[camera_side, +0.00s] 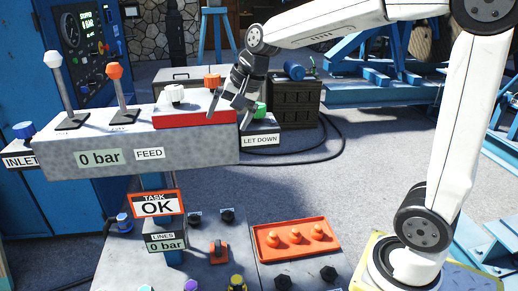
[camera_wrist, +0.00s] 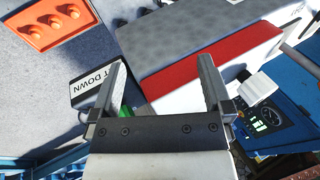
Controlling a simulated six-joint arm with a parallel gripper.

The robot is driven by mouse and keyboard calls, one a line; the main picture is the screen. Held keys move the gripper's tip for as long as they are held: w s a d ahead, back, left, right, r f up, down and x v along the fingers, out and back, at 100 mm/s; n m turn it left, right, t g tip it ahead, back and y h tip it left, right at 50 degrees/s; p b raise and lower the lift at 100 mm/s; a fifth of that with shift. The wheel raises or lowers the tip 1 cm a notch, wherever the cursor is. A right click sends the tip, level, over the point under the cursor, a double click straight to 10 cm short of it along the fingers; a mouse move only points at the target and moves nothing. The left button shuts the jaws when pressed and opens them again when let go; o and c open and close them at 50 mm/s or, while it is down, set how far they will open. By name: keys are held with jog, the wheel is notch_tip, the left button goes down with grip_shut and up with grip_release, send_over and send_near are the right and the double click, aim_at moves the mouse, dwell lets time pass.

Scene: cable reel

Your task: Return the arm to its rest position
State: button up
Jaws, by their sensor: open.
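My gripper (camera_side: 232,108) is open and empty. In the side view it hangs over the right end of the grey FEED block (camera_side: 200,144), close to the red strip (camera_side: 190,118) and the green knob (camera_side: 261,109) by the LET DOWN label. In the wrist view its two fingers (camera_wrist: 160,88) stand wide apart, with the red strip (camera_wrist: 205,68) and grey block showing between and beyond them. The LET DOWN label (camera_wrist: 96,82) lies beside the left finger, which partly hides the green knob. I cannot tell whether a finger touches the block.
Two levers, white-topped (camera_side: 53,60) and orange-topped (camera_side: 115,72), rise from the block's left. White (camera_side: 174,93) and orange (camera_side: 212,81) knobs stand behind the strip. A sign reads TASK OK (camera_side: 157,205). An orange tray (camera_side: 296,240) holds several pegs.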

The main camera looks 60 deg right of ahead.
jog(key=s+f+n+g+h, duration=0.1)
jog(key=s+f+n, duration=0.4)
jog(key=f, duration=0.4)
jog(key=s+f+n+g+h, duration=0.1)
jog(key=s+f+n, duration=0.4)
jog(key=s+f, duration=0.3)
notch_tip(320, 180, down, 2)
jog(key=shift+s+a+f, duration=0.15)
jog(key=shift+s+a, duration=0.15)
jog(key=shift+a, duration=0.15)
